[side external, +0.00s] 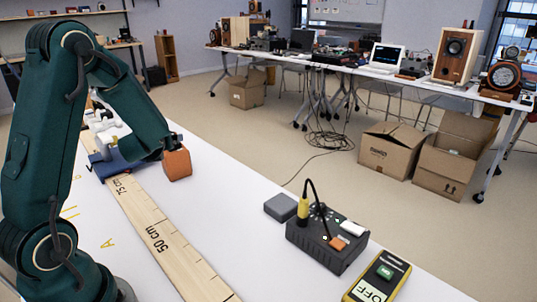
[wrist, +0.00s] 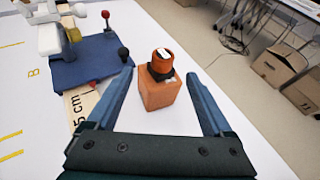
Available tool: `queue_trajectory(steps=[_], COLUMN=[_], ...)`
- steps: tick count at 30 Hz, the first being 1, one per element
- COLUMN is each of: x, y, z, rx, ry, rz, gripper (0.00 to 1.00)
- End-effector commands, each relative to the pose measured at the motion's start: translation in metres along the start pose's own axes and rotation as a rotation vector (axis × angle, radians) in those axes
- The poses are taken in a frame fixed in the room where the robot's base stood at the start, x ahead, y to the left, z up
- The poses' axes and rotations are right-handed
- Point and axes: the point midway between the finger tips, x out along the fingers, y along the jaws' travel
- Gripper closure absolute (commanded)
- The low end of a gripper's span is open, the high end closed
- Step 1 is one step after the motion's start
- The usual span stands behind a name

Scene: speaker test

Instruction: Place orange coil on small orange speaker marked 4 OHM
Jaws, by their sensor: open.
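An orange block-shaped speaker (wrist: 160,92) stands on the white table in the wrist view. It also shows in the side view (side external: 177,166), beside the end of my arm. I cannot read a 4 OHM mark on it. The orange coil (wrist: 162,62), round with a white patch on top, appears at the speaker's upper end in the wrist view with a black part below it. I cannot tell whether it rests on the speaker. My gripper (wrist: 159,76) is open, with one finger on each side of the speaker and gaps to both sides. The coil is not distinguishable in the side view.
A blue stand (wrist: 88,62) with a white device is left of my gripper, over a wooden ruler (side external: 158,240). A black box with a cable (side external: 328,238), a grey block (side external: 281,207) and a yellow meter (side external: 377,277) lie farther along. Table between is clear.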

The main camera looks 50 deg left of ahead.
Motion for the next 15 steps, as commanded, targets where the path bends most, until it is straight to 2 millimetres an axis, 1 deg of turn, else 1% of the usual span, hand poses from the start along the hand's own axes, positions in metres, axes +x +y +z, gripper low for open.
queue_trajectory(steps=[1,3,6,11,14,15], x=[-0.009,-0.017,-0.026,-0.034,-0.042,-0.048], y=[-0.001,-0.001,-0.001,0.001,0.006,0.010], z=[0.000,0.001,0.001,0.001,0.004,0.005], rx=[0.001,-0.001,0.000,-0.011,-0.088,-0.146], ry=[-0.001,-0.002,-0.001,-0.001,-0.008,-0.011], rz=[-0.004,-0.004,-0.003,0.003,0.033,0.056], gripper=[0.15,0.15,0.15,0.15,0.15,0.15])
